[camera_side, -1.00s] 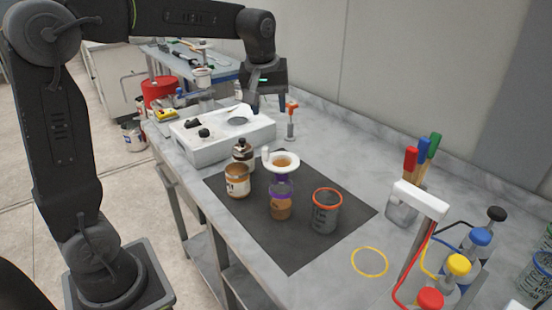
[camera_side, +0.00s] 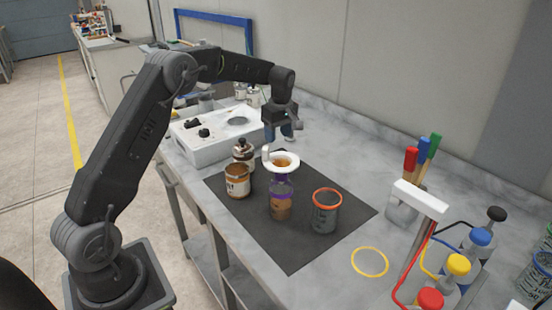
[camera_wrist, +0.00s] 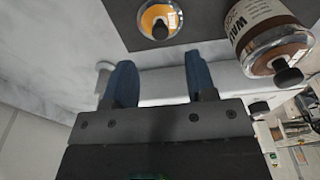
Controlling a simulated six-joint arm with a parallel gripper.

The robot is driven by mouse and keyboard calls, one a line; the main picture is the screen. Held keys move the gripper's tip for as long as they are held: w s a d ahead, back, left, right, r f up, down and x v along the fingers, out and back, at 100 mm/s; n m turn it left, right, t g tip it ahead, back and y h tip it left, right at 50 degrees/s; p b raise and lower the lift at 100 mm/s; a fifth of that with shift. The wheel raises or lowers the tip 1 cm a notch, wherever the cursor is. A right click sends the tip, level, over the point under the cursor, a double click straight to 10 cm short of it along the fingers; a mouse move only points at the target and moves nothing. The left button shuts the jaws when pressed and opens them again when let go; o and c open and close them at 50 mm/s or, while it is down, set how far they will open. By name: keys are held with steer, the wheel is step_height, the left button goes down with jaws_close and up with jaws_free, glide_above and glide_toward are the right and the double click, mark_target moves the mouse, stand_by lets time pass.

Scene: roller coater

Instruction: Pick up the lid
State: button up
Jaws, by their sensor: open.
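My gripper (camera_side: 285,135) is open and empty, fingers down, above the bench behind the dark mat. In the wrist view its two blue fingers (camera_wrist: 160,82) stand apart. A white-rimmed round piece with an amber centre (camera_side: 283,161) sits on top of a purple-banded bottle (camera_side: 281,197), just below and in front of my gripper. I cannot tell for sure which piece is the lid. The wrist view shows a round orange item with a dark knob (camera_wrist: 158,17) at the top edge, beyond the fingers.
A brown-labelled jar (camera_side: 237,182), a black-capped bottle (camera_side: 243,154) and an orange-rimmed beaker (camera_side: 326,210) stand close by on the mat (camera_side: 295,253). A white box device (camera_side: 202,132) is at left.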

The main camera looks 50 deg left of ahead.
steer(key=f, duration=0.7)
steer(key=shift+a+f, duration=0.15)
steer(key=shift+a, duration=0.15)
jaws_close()
steer(key=shift+r, duration=0.2)
